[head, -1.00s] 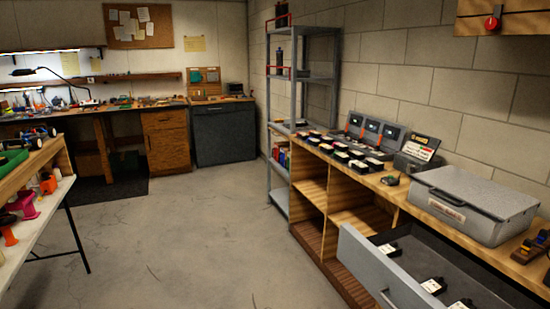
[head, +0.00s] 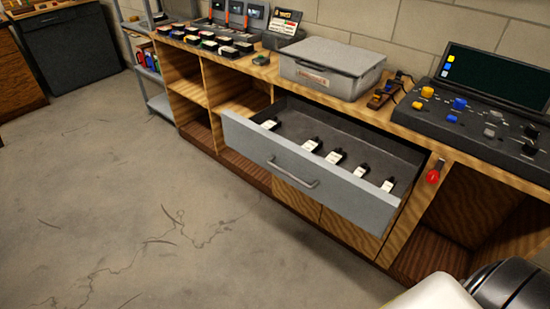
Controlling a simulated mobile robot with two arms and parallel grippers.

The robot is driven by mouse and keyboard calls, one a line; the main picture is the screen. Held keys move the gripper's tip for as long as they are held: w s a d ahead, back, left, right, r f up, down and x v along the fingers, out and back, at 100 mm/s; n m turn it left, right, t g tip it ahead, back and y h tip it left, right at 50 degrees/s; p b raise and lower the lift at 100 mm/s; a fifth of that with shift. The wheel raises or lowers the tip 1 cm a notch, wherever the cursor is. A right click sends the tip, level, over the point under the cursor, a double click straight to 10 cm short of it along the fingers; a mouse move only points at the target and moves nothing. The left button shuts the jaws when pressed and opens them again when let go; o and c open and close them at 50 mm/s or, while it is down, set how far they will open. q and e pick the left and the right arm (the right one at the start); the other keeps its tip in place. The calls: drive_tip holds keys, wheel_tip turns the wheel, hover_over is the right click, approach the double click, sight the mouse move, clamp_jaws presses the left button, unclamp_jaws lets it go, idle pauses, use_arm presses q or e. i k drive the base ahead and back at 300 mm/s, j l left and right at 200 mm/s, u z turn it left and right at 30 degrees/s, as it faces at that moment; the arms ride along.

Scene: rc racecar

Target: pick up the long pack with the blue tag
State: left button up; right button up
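Several small dark packs with coloured tags (head: 208,44) lie in rows on the left part of the wooden bench top, in front of the chargers. They are too small for me to tell which one is long with a blue tag. An open grey drawer (head: 300,175) under the bench holds several black items with white labels (head: 335,157). I see no blue tag on those. Neither of my grippers is in view; only a white and black part of my own body shows at the bottom right.
A grey metal case (head: 330,68) stands on the bench (head: 410,135). A control console (head: 480,118) with knobs and a dark screen is at the right. A red item (head: 433,176) hangs at the bench front. The drawer juts out over clear concrete floor (head: 150,210).

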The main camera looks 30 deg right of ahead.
sight(157, 19)
drive_tip(key=i+u, duration=0.3)
drive_tip(key=i, duration=4.15)
drive_tip(key=i+j+z, duration=0.2)
drive_tip(key=i, duration=0.3)
drive_tip(key=i+j+z, duration=0.2)
drive_tip(key=i, duration=0.35)
drive_tip(key=i+j+z, duration=0.2)
drive_tip(key=i, duration=0.3)
